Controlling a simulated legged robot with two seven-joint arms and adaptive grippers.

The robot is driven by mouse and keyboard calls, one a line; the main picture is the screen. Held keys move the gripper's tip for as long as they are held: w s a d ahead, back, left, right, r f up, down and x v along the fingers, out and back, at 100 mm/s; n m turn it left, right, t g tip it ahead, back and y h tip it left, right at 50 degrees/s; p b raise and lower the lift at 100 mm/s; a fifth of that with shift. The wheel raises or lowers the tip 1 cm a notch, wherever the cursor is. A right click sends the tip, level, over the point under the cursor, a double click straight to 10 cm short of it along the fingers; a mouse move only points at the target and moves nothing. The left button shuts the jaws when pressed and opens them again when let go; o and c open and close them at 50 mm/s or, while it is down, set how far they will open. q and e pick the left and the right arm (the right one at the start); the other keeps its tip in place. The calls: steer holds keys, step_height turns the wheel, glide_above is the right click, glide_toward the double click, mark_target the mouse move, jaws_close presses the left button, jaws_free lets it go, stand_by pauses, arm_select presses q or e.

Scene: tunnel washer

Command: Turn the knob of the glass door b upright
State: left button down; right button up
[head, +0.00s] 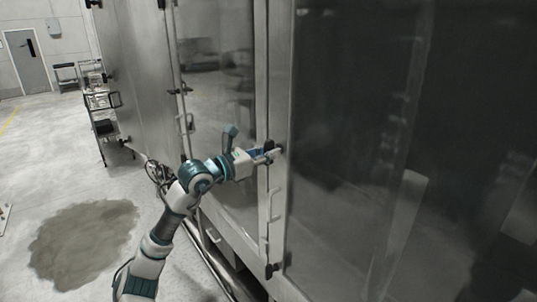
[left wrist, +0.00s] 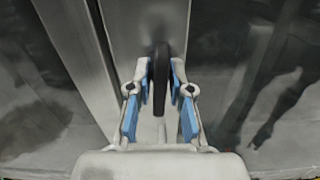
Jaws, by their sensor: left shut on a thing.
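A black knob (left wrist: 160,75) is on the metal frame between two glass panels, in the left wrist view. It looks long and lies along the picture's up-down line there. My left gripper (left wrist: 160,88) has its blue-padded fingers shut on the knob, one on each side. In the head view my left gripper (head: 268,153) reaches the door frame, and its fingers hide most of the knob. The glass door (head: 345,150) on the right is closed against the frame. Another dark knob (head: 272,269) sits lower on the same frame. My right gripper is not in view.
A vertical metal handle (head: 270,205) stands out from the frame just below my gripper. Another glass door (head: 222,100) is to the left, with a handle (head: 185,124). A cart (head: 102,115) stands farther back. The floor at left is open, with a dark stain (head: 83,243).

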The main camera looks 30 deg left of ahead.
arm_select(q)
steer(key=shift+w+d+f+n, duration=0.1)
steer(key=shift+f+n, duration=0.3)
steer(key=c, duration=1.2)
jaws_free()
steer(key=shift+w, duration=0.25)
steer(key=shift+s+a+r, duration=0.15)
steer(key=shift+s+a, duration=0.1)
steer(key=v, duration=1.1)
steer(key=shift+a+f, duration=0.2)
steer(key=shift+f, duration=0.05)
steer(key=shift+s+d, duration=0.1)
steer(key=shift+s, duration=0.1)
